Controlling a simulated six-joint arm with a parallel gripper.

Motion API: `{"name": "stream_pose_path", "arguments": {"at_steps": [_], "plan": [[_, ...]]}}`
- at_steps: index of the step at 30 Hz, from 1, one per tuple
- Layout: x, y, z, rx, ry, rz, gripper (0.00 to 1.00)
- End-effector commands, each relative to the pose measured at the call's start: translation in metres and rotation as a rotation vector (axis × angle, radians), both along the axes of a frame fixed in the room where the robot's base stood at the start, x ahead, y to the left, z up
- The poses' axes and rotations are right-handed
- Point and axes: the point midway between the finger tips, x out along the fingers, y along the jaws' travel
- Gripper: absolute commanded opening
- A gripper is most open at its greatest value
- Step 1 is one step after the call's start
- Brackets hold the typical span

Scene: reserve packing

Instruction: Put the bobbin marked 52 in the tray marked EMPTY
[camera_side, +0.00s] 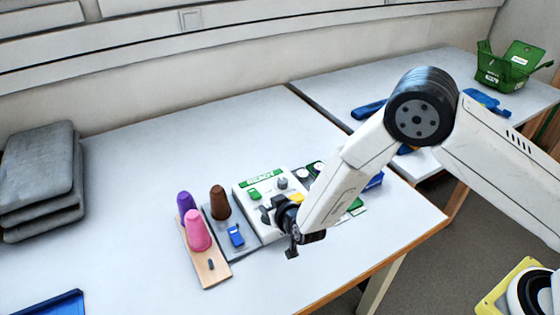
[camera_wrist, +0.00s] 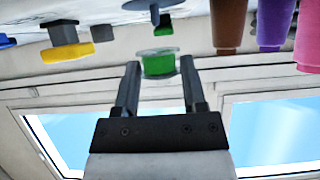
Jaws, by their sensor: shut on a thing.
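My gripper (camera_wrist: 157,72) is shut on a small bobbin with green thread and pale ends (camera_wrist: 158,62), held between the fingertips in the wrist view. I cannot read a number on it. In the side view my gripper (camera_side: 268,213) is over the right part of the table, by the front of a white tray with a green label (camera_side: 247,210). On that tray are a small green bobbin (camera_side: 254,194) and a grey one (camera_side: 282,183). A yellow piece (camera_side: 296,198) shows behind my gripper. My arm hides part of the tray's right side.
Purple (camera_side: 185,202), pink (camera_side: 197,232) and brown (camera_side: 219,203) cones stand left of the tray. Dark cushions (camera_side: 40,180) are at far left. The table's front middle is clear.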

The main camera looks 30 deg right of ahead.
Motion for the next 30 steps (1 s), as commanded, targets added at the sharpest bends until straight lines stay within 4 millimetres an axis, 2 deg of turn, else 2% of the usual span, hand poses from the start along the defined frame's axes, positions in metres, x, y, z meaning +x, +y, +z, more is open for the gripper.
{"name": "stream_pose_path", "arguments": {"at_steps": [9,26,27,30], "plan": [[0.003,0.001,-0.029,0.0,0.002,0.0,0.0],[0.003,0.001,-0.035,0.0,0.001,0.0,0.0],[0.004,0.001,-0.035,0.0,0.001,0.0,0.6],[0.004,0.001,-0.035,0.0,0.001,0.0,0.89]]}}
